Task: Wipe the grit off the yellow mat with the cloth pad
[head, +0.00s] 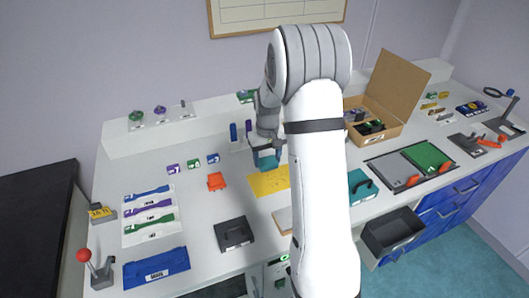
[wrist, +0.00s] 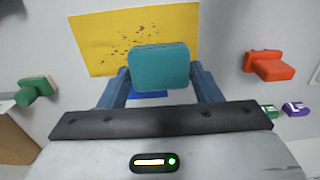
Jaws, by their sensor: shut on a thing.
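The yellow mat (head: 266,182) lies flat on the white bench in the head view, partly hidden by my arm. In the wrist view the yellow mat (wrist: 105,35) fills the upper middle, with dark grit (wrist: 128,37) scattered over its centre. My gripper (head: 266,156) is at the mat's far edge in the head view. It is shut on the teal cloth pad (wrist: 160,66), which sits between its two blue fingers (wrist: 160,90). The pad overlaps the mat's near edge in the wrist view; I cannot tell whether it touches the mat.
An orange block (head: 216,181) is left of the mat, and a dark box (head: 234,234) is nearer the front. A cardboard box (head: 385,112) stands to the right. Small purple and green blocks lie left of my gripper. The bench between the orange block and mat is clear.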

